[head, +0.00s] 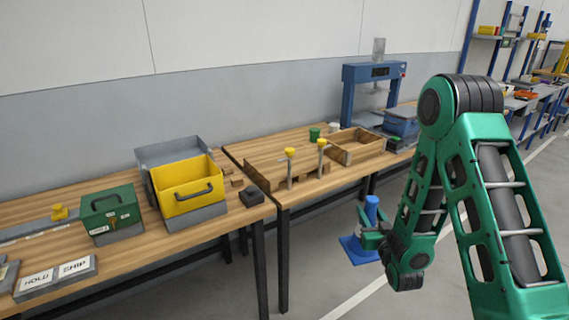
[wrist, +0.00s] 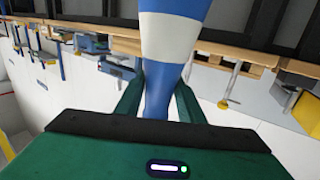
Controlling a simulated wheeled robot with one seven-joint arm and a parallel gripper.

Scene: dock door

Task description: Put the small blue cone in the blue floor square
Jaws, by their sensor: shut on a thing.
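The small blue cone (head: 371,207) is upright at the end of my arm in the head view, to the right of the tables. In the wrist view the cone (wrist: 175,60) is blue with a white band and runs out of the top edge. My green gripper (head: 370,237) is shut on the cone's narrower part, with a finger on each side. A flat blue square shape (head: 352,250) shows below the gripper and looks like the cone's base. Whether the base touches the floor is unclear. I cannot make out a separate blue floor square.
Two wooden tables stand along the wall. The nearer holds a yellow bin (head: 187,191), a green box (head: 110,213) and signs. The farther holds a wooden tray (head: 357,147) and a blue press (head: 372,72). A white line (head: 355,301) crosses the grey floor, which is open around it.

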